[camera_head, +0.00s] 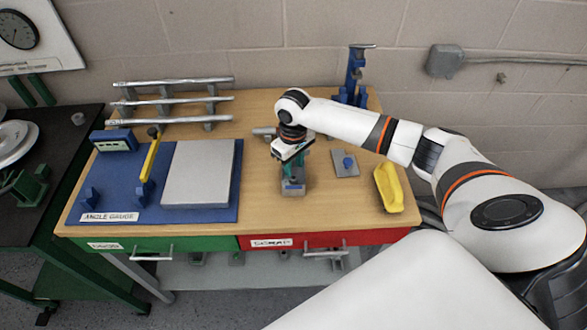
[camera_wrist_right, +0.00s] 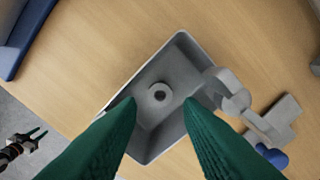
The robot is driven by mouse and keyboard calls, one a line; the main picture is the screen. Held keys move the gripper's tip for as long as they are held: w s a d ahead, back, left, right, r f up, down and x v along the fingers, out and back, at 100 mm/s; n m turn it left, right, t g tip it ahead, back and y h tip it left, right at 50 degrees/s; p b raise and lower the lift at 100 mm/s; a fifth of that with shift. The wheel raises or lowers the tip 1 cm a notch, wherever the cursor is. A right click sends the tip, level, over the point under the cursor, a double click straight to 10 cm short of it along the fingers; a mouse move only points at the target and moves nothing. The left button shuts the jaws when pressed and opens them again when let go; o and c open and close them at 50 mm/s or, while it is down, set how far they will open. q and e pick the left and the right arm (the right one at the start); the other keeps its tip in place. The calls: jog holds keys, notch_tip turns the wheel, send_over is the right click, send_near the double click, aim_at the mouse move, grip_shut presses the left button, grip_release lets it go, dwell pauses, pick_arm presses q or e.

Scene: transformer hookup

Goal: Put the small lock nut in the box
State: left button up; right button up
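The small lock nut (camera_wrist_right: 160,92) is a grey ring with a dark hole. In the right wrist view it appears to lie on the floor of the grey open box (camera_wrist_right: 183,42). The box also shows in the head view (camera_head: 293,188), where the nut cannot be made out. My right gripper (camera_head: 294,168) points down over the box. Its green fingers (camera_wrist_right: 163,108) are apart with nothing held between them, one on each side of the nut in the picture. My left gripper (camera_wrist_right: 36,138) shows small at the lower left of the right wrist view, its green fingers apart and empty.
A grey plate with a blue knob (camera_head: 346,163) and a yellow tray (camera_head: 390,187) are right of the box. A blue angle gauge board (camera_head: 110,190) is to the left. A rack of metal bars (camera_head: 175,102) and a blue stand (camera_head: 354,78) are behind.

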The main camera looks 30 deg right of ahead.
notch_tip(320, 180, up, 11)
jog(key=b, duration=0.1)
jog(key=shift+f, duration=0.15)
dwell(0.4)
